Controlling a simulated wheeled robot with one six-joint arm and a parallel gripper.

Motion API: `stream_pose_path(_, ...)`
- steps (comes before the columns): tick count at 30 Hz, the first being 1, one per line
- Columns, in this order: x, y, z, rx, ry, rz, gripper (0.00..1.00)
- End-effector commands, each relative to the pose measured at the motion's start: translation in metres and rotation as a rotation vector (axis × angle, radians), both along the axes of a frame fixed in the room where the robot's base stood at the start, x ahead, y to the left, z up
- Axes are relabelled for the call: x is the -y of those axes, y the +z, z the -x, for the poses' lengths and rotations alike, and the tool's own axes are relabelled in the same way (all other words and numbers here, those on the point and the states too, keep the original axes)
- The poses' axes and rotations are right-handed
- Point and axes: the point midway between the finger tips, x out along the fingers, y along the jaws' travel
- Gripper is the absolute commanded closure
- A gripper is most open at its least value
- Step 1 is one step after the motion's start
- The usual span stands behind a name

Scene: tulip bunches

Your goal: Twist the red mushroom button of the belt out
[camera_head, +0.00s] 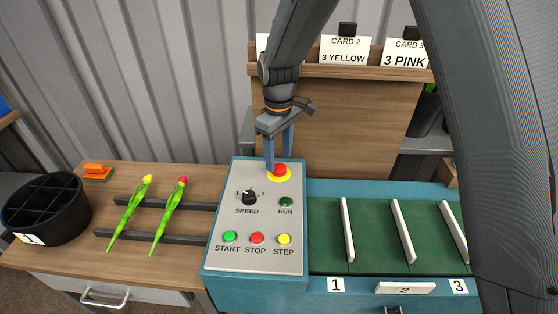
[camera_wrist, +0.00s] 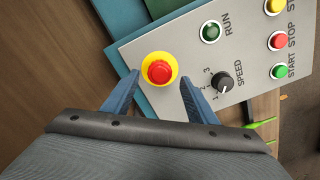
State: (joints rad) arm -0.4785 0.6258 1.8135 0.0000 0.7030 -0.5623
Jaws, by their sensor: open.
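The red mushroom button (camera_head: 279,169) sits on a yellow ring at the top of the grey control panel (camera_head: 227,187). It also shows in the wrist view (camera_wrist: 159,71), on its yellow disc. My gripper (camera_head: 280,167) points down at the button from above. In the wrist view its two blue fingers (camera_wrist: 160,80) are open, one on each side of the button, with gaps between them and the red cap. I cannot tell how far the fingertips are above the panel.
The panel also carries a speed knob (camera_head: 249,196), a dark RUN lamp (camera_head: 286,202), and START, STOP (camera_head: 256,238) and STEP buttons. A green belt (camera_head: 374,228) with white dividers lies right. Two tulips (camera_head: 168,214) rest on rails left, beside a black bucket (camera_head: 46,208).

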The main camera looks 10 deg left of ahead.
Motion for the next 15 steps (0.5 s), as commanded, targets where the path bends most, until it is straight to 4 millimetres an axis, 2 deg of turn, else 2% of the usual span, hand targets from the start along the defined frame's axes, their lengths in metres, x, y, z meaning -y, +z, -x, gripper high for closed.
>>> stream_pose_path(3, 0.001, -0.015, 0.001, -0.003, -0.001, 0.002, 0.47)
stream_pose_path(7, 0.001, -0.026, 0.000, -0.001, -0.001, 0.001, 0.47)
stream_pose_path(15, 0.001, -0.031, 0.000, 0.001, -0.002, -0.001, 0.47)
